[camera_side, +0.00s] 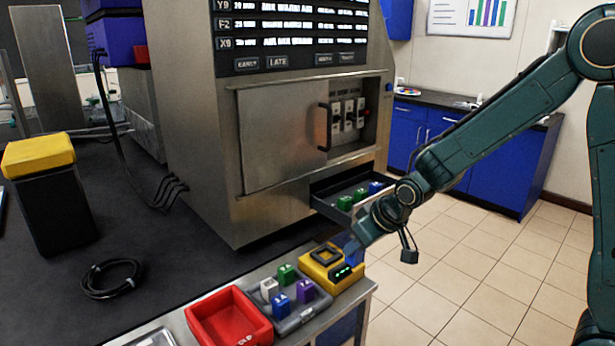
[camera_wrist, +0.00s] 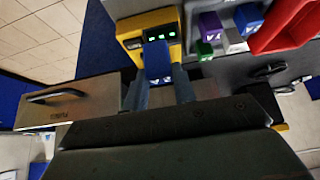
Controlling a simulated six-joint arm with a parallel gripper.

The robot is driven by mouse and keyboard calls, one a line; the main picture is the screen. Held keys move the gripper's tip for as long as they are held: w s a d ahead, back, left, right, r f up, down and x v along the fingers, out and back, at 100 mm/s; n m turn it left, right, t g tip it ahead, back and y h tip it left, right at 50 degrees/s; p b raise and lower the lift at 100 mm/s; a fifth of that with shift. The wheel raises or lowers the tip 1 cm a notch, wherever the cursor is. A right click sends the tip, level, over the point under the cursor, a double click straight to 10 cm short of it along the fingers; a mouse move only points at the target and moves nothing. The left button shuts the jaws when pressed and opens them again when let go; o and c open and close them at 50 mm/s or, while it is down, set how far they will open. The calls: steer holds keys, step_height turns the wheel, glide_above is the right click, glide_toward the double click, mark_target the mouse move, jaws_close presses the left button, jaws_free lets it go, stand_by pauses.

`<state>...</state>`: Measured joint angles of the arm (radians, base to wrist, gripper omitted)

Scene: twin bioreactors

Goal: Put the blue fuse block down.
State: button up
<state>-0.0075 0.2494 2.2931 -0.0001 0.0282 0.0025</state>
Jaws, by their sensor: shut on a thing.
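My gripper (camera_wrist: 161,90) is shut on a blue fuse block (camera_wrist: 157,60), which sits between its fingertips in the wrist view. In the side view my gripper (camera_side: 356,240) is at the right end of the bench, beside the yellow device (camera_side: 318,257) with green lights. The held block (camera_side: 352,252) is partly hidden there by the gripper and the device. In the wrist view the block overlaps the near edge of the yellow device (camera_wrist: 130,28); I cannot tell whether they touch.
A grey tray (camera_side: 312,316) holds white, green, blue and purple blocks. A red bin (camera_side: 228,318) stands left of it. An open drawer (camera_side: 325,207) behind my gripper holds green and blue blocks. The steel cabinet (camera_side: 275,130) rises behind.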

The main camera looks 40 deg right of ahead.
steer(key=w+a+r+n+y, duration=0.1)
steer(key=w+a+r, duration=0.15)
steer(key=a, duration=0.35)
steer(key=w+a+r+n, duration=0.1)
steer(key=w+a+r, duration=0.1)
steer(key=w+a, duration=0.3)
step_height(320, 180, up, 7)
steer(key=n+y, duration=0.2)
glide_above(233, 335)
steer(key=shift+g, duration=0.3)
step_height(233, 335, down, 16)
steer(key=shift+r, duration=0.2)
steer(key=shift+h, duration=0.3)
steer(key=shift+f, duration=2.1)
steer(key=shift+f, duration=0.1)
steer(key=o, duration=1)
